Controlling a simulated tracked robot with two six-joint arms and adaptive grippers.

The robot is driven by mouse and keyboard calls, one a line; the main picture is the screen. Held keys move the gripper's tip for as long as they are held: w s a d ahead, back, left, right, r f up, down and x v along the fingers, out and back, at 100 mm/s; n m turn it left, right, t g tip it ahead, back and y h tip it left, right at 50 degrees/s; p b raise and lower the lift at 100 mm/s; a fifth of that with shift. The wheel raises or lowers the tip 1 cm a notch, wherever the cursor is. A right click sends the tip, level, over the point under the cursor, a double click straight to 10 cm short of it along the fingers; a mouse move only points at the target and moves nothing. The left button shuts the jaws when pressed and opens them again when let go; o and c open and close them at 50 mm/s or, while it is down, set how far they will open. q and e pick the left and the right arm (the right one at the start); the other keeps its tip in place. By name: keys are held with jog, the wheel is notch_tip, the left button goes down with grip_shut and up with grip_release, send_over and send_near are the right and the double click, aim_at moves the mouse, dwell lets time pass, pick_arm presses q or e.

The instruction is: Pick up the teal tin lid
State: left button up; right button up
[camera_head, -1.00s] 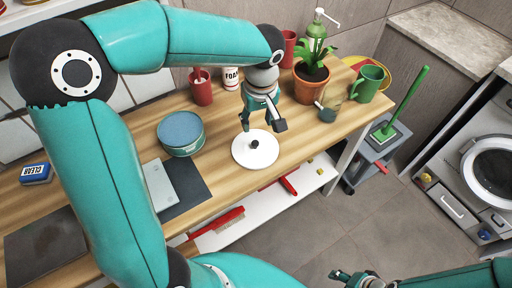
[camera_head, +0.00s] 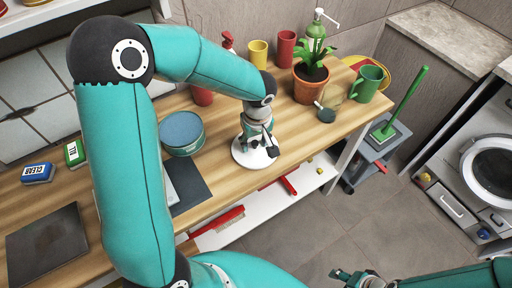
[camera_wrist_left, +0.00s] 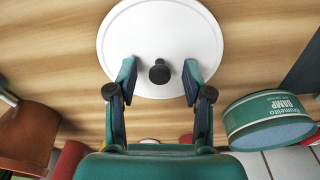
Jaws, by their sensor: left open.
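A round white lid (camera_head: 241,158) with a dark knob lies flat on the wooden bench near its front edge. It fills the top of the left wrist view (camera_wrist_left: 160,28). My left gripper (camera_head: 262,147) is open above it, with its fingers on either side of the knob (camera_wrist_left: 159,72) and apart from it. A teal tin (camera_head: 181,134) with a grey-blue top stands to the left; its printed side shows in the left wrist view (camera_wrist_left: 268,118). I see no separate teal lid. My right gripper (camera_head: 355,279) is low at the bottom edge, its jaws unclear.
A potted plant (camera_head: 310,84), a green mug (camera_head: 367,83), a jar, and red and yellow cups stand at the back right. A dark mat (camera_head: 191,190) and a slate tile (camera_head: 47,245) lie left. Below is a white shelf with brushes.

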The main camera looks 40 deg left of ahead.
pick_arm(q)
jog(key=shift+c, duration=0.2)
jog(key=c, duration=0.9)
